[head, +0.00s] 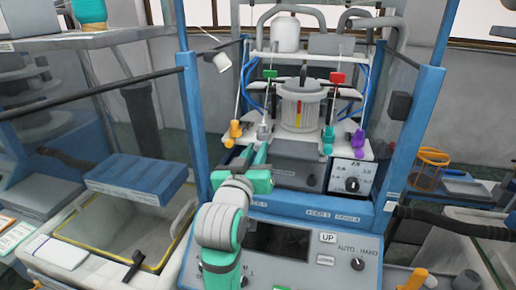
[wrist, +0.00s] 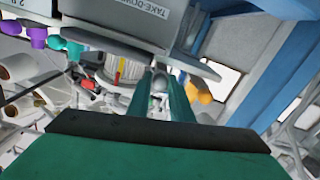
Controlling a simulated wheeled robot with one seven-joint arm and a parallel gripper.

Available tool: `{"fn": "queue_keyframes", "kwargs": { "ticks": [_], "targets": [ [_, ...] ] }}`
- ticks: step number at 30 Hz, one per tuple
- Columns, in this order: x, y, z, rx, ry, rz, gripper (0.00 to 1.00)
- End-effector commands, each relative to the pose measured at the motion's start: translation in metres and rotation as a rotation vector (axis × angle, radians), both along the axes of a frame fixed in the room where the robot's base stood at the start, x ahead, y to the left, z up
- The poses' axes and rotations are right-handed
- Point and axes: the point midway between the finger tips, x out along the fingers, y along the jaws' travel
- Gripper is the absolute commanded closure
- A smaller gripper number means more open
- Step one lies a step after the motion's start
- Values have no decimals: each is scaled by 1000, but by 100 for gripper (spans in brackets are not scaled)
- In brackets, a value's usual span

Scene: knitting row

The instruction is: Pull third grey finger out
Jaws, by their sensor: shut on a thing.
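The grey finger (head: 263,131) hangs below the white shelf of the machine, just right of the yellow-orange finger (head: 235,132). My green gripper (head: 257,151) reaches up from below to the grey finger. In the wrist view the two jaws (wrist: 163,88) are closed around the grey finger (wrist: 159,82), with its rounded end showing between them. The yellow-orange finger (wrist: 200,90) is just right of the jaws there and looks apart from them. The grey finger's lower part is partly hidden by my gripper.
A teal finger (head: 328,140) and a purple finger (head: 357,142) hang on the right of the row. A grey box (head: 297,170) and a dial box (head: 351,178) stand close on the right. Blue posts (head: 196,120) flank the machine. The control panel (head: 320,258) lies below.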

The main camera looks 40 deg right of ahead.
Motion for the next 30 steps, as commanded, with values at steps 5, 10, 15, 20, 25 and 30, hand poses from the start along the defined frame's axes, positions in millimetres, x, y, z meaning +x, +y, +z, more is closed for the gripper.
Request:
{"fn": "queue_keyframes", "kwargs": {
  "ticks": [5,10,15,20,25,30],
  "targets": [
    [1,5,-2,3,4,7,100],
    [2,8,-1,2,3,10,62],
    [3,8,-1,2,3,11,62],
    [1,10,-1,1,2,12,62],
    [-12,25,0,0,0,12,62],
    [-33,50,-1,1,1,13,62]
  ]
}}
